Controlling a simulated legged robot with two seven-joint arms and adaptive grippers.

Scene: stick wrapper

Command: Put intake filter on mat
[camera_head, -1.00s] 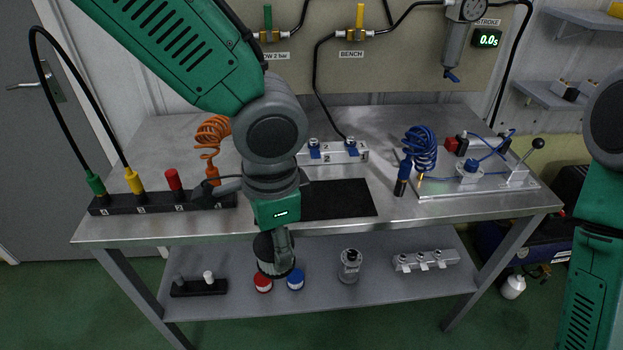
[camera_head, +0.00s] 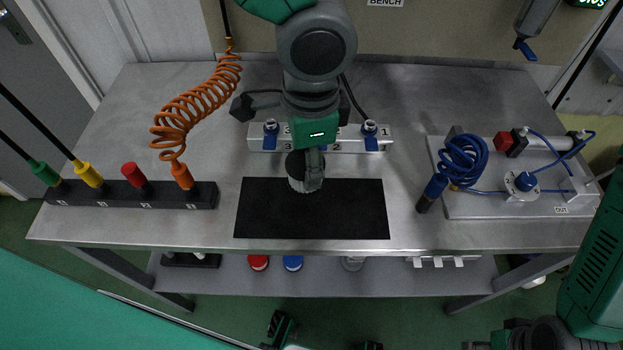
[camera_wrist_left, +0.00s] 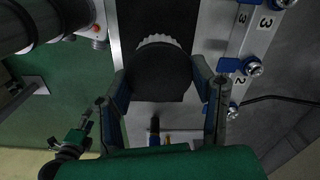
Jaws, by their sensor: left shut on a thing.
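The intake filter (camera_head: 297,172) is dark with a pale ribbed rim. My left gripper (camera_head: 308,182) is shut on it, over the back edge of the black mat (camera_head: 312,220). The gap below it is hard to judge from above. In the left wrist view, the filter (camera_wrist_left: 158,75) sits between both fingers of my left gripper (camera_wrist_left: 163,92), its ribbed rim facing the mat (camera_wrist_left: 143,14). The mat's visible part is bare. My right forearm shows at the lower right of the head view, but its gripper cannot be made out.
A white manifold (camera_head: 345,139) with blue valves stands just behind the mat. A black connector rack (camera_head: 130,195) with an orange coiled hose (camera_head: 190,108) is at left. A plate (camera_head: 480,205) with a blue coil (camera_head: 463,160) is at right. A lower shelf (camera_head: 330,282) holds other parts.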

